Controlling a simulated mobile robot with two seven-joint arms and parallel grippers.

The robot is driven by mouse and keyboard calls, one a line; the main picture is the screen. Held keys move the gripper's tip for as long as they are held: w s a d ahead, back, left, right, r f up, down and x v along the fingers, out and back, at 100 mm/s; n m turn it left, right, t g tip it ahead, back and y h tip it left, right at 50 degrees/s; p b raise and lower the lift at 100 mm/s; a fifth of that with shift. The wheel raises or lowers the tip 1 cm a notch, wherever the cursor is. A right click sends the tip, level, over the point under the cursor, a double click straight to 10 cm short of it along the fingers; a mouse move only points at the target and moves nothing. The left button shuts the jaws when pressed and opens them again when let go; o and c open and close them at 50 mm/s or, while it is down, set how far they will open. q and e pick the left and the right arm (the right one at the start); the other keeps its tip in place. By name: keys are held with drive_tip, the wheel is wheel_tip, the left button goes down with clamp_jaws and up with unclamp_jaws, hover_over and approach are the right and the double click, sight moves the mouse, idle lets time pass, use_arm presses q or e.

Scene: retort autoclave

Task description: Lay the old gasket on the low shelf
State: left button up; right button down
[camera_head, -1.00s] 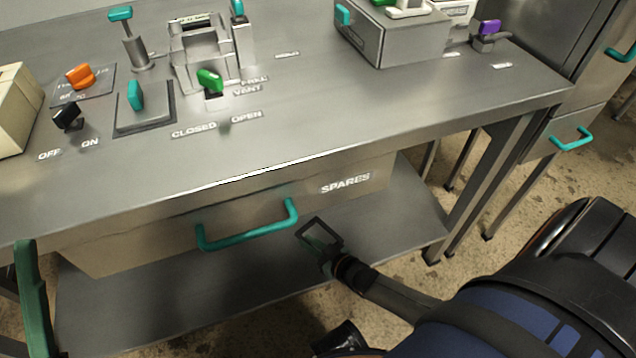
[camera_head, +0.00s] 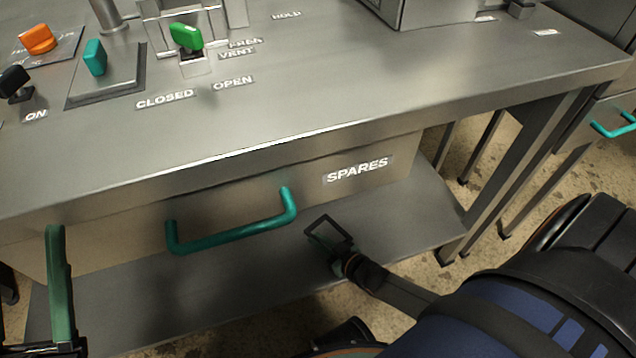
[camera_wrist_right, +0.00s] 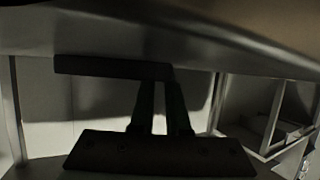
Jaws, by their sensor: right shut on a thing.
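The old gasket (camera_head: 340,227) is a small dark rectangular frame over the low shelf, right of the teal drawer handle. My right gripper (camera_head: 323,243) is shut on its near side. In the right wrist view the gasket (camera_wrist_right: 105,67) shows as a dark bar across the fingertips. The low shelf (camera_head: 425,210) is a grey metal sheet below the bench. I cannot tell whether the gasket touches it. Part of my left gripper (camera_head: 58,290), a green finger, stands at the lower left, in front of the drawer; its opening cannot be told.
The drawer marked SPARES (camera_head: 385,160) is under the bench top (camera_head: 330,105), above the shelf, with a teal handle (camera_head: 235,232) sticking out. A bench leg (camera_head: 500,180) stands at the shelf's right end. The visible shelf looks bare apart from the gasket area.

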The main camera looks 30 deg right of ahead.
use_arm(q)
drive_tip(key=shift+r, duration=0.1)
use_arm(e)
drive_tip(key=c, duration=0.9)
unclamp_jaws()
drive_tip(key=shift+s+r, duration=0.25)
drive_tip(key=shift+s, duration=0.05)
drive_tip(key=p+v, duration=0.5)
drive_tip(key=v, duration=0.5)
drive_tip(key=shift+s+d+r, duration=0.15)
drive_tip(key=shift+s+d, duration=0.05)
drive_tip(key=shift+s, duration=0.15)
use_arm(q)
wheel_tip(320, 180, up, 6)
drive_tip(key=shift+s+a, duration=0.2)
drive_tip(key=shift+a, duration=0.25)
use_arm(e)
drive_tip(key=shift+s, duration=0.3)
